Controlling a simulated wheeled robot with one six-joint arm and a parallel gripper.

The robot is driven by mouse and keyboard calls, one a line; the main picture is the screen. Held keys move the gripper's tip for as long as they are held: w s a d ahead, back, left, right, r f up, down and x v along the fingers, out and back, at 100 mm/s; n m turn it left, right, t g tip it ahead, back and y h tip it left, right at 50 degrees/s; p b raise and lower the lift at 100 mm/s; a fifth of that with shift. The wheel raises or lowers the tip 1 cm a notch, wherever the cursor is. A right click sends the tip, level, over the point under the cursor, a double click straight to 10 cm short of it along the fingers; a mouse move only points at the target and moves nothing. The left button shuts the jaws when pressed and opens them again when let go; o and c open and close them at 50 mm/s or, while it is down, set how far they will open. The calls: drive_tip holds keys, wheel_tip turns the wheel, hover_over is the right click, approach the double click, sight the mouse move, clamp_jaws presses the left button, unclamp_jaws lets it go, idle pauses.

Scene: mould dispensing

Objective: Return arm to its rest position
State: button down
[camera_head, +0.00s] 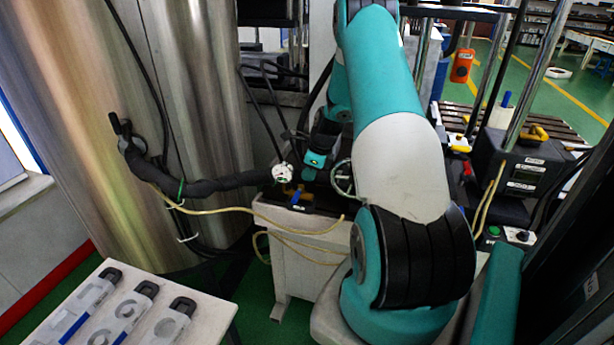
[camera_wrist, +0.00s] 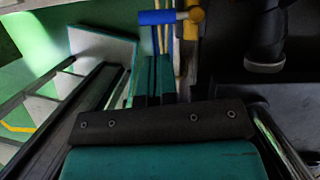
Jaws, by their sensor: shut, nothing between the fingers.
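My arm, teal and white, rises across the middle right of the head view and folds down to its far end. My gripper (camera_head: 316,162) is small there, beside a white fitting at the end of a thick black hose. In the wrist view, two narrow teal fingers of my gripper (camera_wrist: 157,75) lie close together beyond a dark bolted bar. They look shut, with nothing seen between them. A blue and yellow handle (camera_wrist: 163,17) shows past them. The head view is too small to show the fingers clearly.
The black hose (camera_head: 215,185) crosses from a large steel cylinder (camera_head: 200,90) towards a light grey stand (camera_head: 290,219). A pale table (camera_head: 205,303) with several flat metal pieces stands at the lower left. A dark control box (camera_head: 522,165) stands at the right.

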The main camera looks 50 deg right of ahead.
drive_tip(key=p+v, duration=0.1)
drive_tip(key=v, duration=0.2)
drive_tip(key=shift+a, duration=0.1)
drive_tip(key=w+a+r+n+y+b, duration=0.1)
drive_tip(key=a+r+n, duration=0.45)
drive_tip(key=a, duration=0.45)
drive_tip(key=a+r+n+g+b, duration=0.15)
drive_tip(key=a+r+n, duration=0.25)
drive_tip(key=a+n, duration=0.45)
drive_tip(key=w+a+r+n+t+y+b, duration=0.1)
drive_tip(key=a+r+n, duration=0.35)
drive_tip(key=a, duration=0.75)
drive_tip(key=s+a+r+n+g+b, duration=0.1)
drive_tip(key=s+a+n, duration=0.7)
drive_tip(key=s+n, duration=0.1)
drive_tip(key=s+a+r+n+g+b, duration=0.1)
drive_tip(key=s+a+r+n+b, duration=0.1)
drive_tip(key=s+a+n, duration=0.6)
drive_tip(key=s+n, duration=0.2)
drive_tip(key=s, duration=0.1)
drive_tip(key=shift+s+a+r+g+y, duration=0.3)
drive_tip(key=shift+s+a+g+y, duration=0.05)
drive_tip(key=shift+s+y, duration=0.05)
